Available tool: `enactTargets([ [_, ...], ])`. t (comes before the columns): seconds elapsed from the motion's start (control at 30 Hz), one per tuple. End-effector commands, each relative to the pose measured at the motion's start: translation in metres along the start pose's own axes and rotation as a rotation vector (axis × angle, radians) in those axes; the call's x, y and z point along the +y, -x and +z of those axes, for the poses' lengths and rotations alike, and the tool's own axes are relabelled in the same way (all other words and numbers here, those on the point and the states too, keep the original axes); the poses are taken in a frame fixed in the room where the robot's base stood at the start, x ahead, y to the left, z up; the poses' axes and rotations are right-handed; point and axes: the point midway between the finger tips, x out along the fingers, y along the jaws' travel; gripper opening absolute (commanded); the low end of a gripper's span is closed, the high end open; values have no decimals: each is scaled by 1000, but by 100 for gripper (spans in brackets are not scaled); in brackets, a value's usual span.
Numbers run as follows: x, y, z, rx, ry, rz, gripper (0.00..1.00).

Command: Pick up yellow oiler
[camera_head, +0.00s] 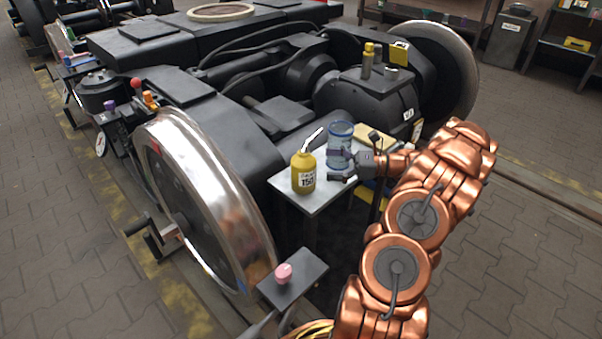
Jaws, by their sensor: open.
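The yellow oiler (303,173) stands upright on a small grey table (322,196). It has a pale spout slanting up to the right and a white label reading 150. My gripper (338,166) is open at the end of my copper arm, just right of the oiler. Its fingers point left and lie in front of or around a blue transparent jar (341,132); I cannot tell whether they touch it. A gap shows between the fingers and the oiler.
A yellowish flat box (375,137) lies at the back of the table. A black bogie with large steel wheels (205,195) surrounds the table at left and behind. A small bracket with a pink knob (283,273) stands in front. Open paved floor lies at right.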

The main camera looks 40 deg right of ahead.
Motion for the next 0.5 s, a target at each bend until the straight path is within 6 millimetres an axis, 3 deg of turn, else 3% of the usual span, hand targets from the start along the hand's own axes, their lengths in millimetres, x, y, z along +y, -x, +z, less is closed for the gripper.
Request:
enactTargets([
  [0.33,-1,-18,-3,-2,1,-21,100],
  [0.5,2,-37,-10,1,0,-19,100],
])
